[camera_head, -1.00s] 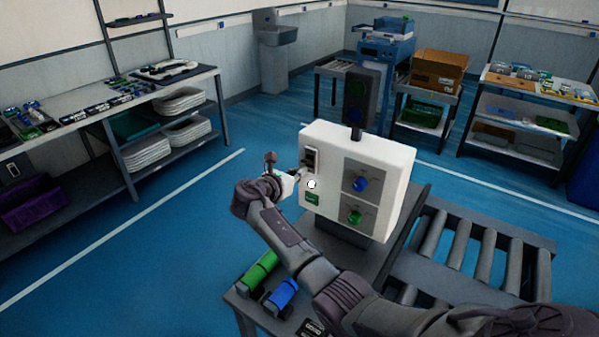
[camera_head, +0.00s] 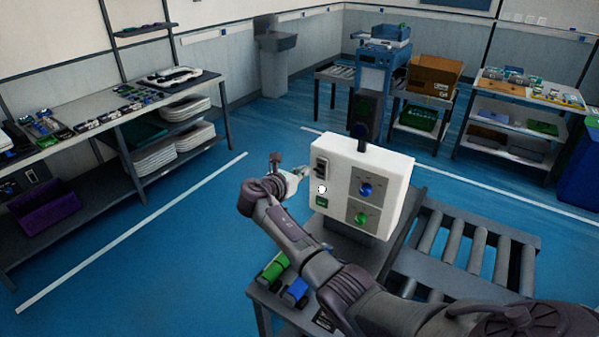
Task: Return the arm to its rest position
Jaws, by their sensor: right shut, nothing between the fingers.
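My right arm reaches in from the lower right across the small table. My right gripper (camera_head: 299,171) is shut and empty, just left of the white control box (camera_head: 345,211). A small gap seems to lie between the fingertips and the box, but contact is hard to judge from this angle. The box has a black switch, a blue knob (camera_head: 366,190) and a green knob (camera_head: 361,218) on its face. My left gripper is not in view.
A roller conveyor (camera_head: 470,258) stands right of the box. A long workbench (camera_head: 100,118) is at the left. The blue floor between bench and table is clear.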

